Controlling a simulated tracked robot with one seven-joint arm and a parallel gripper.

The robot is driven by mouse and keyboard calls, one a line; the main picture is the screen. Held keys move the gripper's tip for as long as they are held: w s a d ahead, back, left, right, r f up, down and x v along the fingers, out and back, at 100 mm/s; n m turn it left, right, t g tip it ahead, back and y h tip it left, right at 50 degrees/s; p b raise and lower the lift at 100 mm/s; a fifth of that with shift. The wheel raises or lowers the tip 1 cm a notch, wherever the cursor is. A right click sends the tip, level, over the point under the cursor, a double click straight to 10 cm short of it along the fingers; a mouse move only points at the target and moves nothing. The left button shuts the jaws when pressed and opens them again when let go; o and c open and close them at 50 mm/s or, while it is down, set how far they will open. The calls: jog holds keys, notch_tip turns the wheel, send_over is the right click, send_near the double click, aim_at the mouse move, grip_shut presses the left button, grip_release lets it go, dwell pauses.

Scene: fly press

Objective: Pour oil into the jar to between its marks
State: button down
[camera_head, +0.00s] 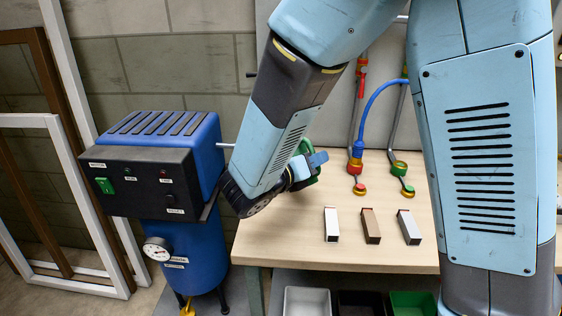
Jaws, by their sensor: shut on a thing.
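My gripper (310,162) shows only in part beyond my forearm, above the left part of the bench. It is shut on a green thing (302,148), which is mostly hidden behind my arm and gripper. I cannot tell whether the green thing is the oil container or how it is tilted. I cannot make out the jar, its marks or any oil in this view.
A blue machine (190,240) with a black panel and a gauge (157,249) stands left of the bench (290,240). Several small blocks (371,226) lie on the bench. Hoses with coloured fittings (357,168) hang behind. Bins (306,300) sit below. Frames (72,207) lean left.

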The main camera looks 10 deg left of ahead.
aim_at(308, 143)
jog(key=shift+w+a+r+n, duration=0.1)
jog(key=shift+a+r+n, duration=0.05)
jog(key=shift+r+n, duration=0.15)
jog(key=shift+w+a+r+n, duration=0.1)
jog(key=shift+r+n, duration=0.1)
jog(key=shift+r, duration=0.2)
jog(key=shift+w+p, duration=0.1)
jog(key=shift+p, duration=0.2)
jog(key=shift+w+a+r+n+g+p, duration=0.25)
jog(key=shift+n+g+p, duration=0.15)
jog(key=shift+n+p, duration=0.25)
jog(key=shift+w+a+r+n+p, duration=0.2)
jog(key=shift+r+n+p, duration=0.2)
jog(key=shift+r+p, duration=0.05)
jog(key=shift+w+a+r+n+p, duration=0.15)
jog(key=shift+r+n+p, duration=0.2)
jog(key=shift+r+p, duration=0.1)
dwell(1.5)
jog(key=shift+w+a+n+h+p, duration=0.1)
jog(key=shift+n+h+p, duration=0.2)
dwell(0.8)
